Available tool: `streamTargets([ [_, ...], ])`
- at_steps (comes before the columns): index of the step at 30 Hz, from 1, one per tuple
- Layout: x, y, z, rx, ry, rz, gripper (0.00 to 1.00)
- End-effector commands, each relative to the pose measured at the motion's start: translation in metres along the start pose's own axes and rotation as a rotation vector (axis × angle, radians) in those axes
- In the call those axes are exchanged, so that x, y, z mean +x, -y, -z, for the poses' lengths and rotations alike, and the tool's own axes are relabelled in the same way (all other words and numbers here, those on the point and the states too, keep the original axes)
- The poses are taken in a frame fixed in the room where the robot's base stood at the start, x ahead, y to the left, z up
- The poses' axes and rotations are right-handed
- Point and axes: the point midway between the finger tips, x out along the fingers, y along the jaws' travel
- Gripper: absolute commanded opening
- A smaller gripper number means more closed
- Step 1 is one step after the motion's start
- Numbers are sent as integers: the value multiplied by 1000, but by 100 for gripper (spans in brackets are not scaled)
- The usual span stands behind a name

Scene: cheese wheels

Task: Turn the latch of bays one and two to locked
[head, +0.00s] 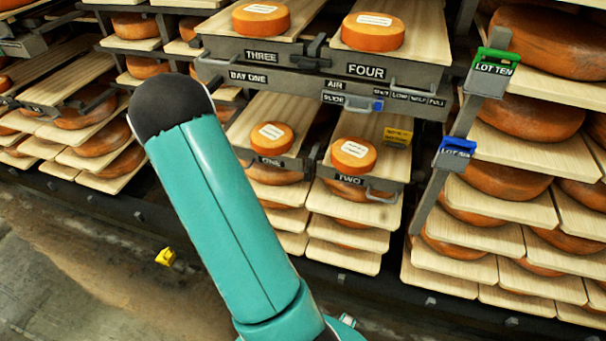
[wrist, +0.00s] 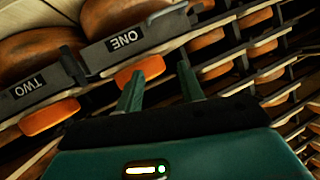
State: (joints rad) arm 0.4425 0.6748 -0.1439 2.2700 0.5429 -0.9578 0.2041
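Bay one's label plate (head: 270,161) and bay two's label plate (head: 350,181) sit on the front edges of two boards in the head view, each board with an orange cheese wheel. A dark latch-like piece (head: 312,156) stands between them; its setting is too small to tell. In the wrist view the labels ONE (wrist: 125,40) and TWO (wrist: 28,87) appear upside down, with a dark upright piece (wrist: 75,66) between them. My gripper (wrist: 160,72) is open and empty, its fingers apart below the ONE plate, touching nothing I can make out. The head view does not show it.
Above are bays three (head: 262,57) and four (head: 366,71), with a slider panel (head: 350,102) below. A yellow tag (head: 398,136) is by bay two. Lot tags (head: 494,68) hang on the right post. A yellow object (head: 165,257) is at lower left, near open floor.

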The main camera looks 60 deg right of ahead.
Motion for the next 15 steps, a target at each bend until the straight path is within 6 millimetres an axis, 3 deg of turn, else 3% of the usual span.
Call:
streamTargets([
  [1,11,-28,-11,-9,-41,-50,38],
  [3,20,-62,-19,-21,-115,-109,38],
  [9,24,-146,-42,-94,-310,-238,38],
  [12,20,-172,-48,-131,-376,-271,38],
  [15,16,-184,-52,-155,-413,-284,38],
])
